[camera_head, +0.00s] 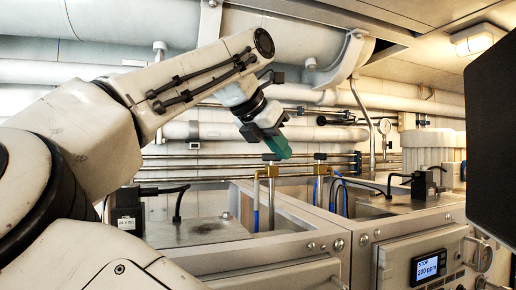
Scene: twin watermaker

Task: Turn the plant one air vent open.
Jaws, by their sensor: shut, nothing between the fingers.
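My gripper (281,150) reaches in from the upper left with its green fingers pointing down and right. The fingers are together with nothing seen between them. Just below and left of the fingertips is a small brass fitting (267,171) with a dark top and a blue tube, on the left unit. It looks like an air vent, but no label is readable. The fingertips overlap close to its top; I cannot tell whether they touch. A similar brass fitting (320,169) stands to the right. The handle position of either is too small to tell.
The left unit (309,246) has a metal casing and a black box (126,213) marked 24 V DC. The right unit's display (428,267) reads STOP, 200 ppm. Pipes (210,160) and a gauge (384,126) line the back wall. A dark panel (492,160) blocks the right edge.

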